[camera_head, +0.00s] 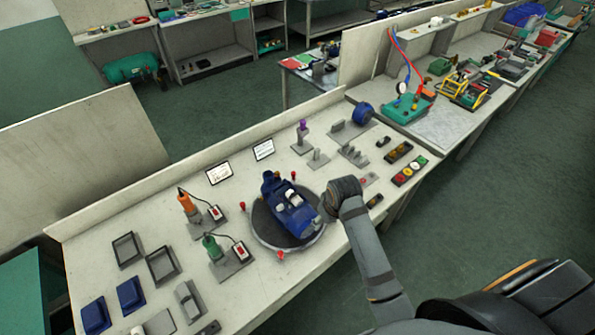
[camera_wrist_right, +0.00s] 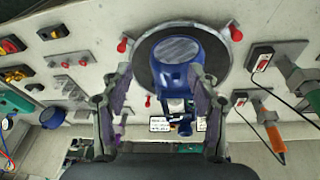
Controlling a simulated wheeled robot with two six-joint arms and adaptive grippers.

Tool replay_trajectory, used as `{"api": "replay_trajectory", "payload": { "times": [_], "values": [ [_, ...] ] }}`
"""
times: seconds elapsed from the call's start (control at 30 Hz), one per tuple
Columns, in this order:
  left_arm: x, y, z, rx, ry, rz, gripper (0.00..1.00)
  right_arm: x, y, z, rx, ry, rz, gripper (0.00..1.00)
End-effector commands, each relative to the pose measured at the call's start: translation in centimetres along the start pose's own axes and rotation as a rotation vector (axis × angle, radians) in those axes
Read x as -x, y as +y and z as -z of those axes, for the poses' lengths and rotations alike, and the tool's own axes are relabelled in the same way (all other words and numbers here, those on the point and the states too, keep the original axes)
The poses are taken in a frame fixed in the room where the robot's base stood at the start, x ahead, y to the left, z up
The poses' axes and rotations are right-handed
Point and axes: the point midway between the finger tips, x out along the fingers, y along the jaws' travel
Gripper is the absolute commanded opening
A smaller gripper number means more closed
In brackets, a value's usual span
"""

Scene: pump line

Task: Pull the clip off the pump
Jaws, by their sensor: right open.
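The blue pump (camera_head: 285,208) lies on a round dark turntable (camera_head: 262,228) with a pale rim, in the middle of the bench. Pale parts show on the pump's top; I cannot tell which is the clip. My right gripper (camera_head: 325,208) is at the pump's right end, with its fingers mostly hidden by my wrist. In the right wrist view the gripper (camera_wrist_right: 160,78) is open, with one finger each side of the blue pump (camera_wrist_right: 177,62). Nothing shows held between the fingers. My left gripper is not in view.
Red knobs (camera_head: 243,206) stand around the turntable. An orange tool (camera_head: 187,200) and a green tool (camera_head: 211,246) stand in holders left of it. A purple-topped tool (camera_head: 302,127) is behind. A button box (camera_head: 410,171) lies at right. Bare bench lies in front of the turntable.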

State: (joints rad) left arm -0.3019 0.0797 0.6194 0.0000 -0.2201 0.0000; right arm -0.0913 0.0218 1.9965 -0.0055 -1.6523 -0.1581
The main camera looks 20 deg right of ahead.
Motion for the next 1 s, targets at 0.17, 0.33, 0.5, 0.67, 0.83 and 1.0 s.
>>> {"api": "replay_trajectory", "payload": {
  "times": [0.17,0.33,0.5,0.67,0.83,1.0],
  "values": [
    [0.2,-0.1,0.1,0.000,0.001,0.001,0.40,0.8,-1.2,8.3,0.082,-0.018,0.060,0.60],
    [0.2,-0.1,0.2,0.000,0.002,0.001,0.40,2.0,-2.5,13.3,0.157,-0.036,0.100,0.60],
    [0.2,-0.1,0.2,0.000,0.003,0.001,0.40,2.3,-2.9,14.3,0.178,-0.042,0.109,0.60],
    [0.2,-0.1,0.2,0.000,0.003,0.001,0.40,2.1,-2.9,14.3,0.177,-0.041,0.108,0.60],
    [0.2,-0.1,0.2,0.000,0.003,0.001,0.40,1.1,-3.0,14.2,0.176,-0.042,0.108,0.60],
    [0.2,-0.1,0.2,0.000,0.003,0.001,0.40,-0.1,-3.1,14.1,0.176,-0.042,0.108,0.60]
  ]
}}
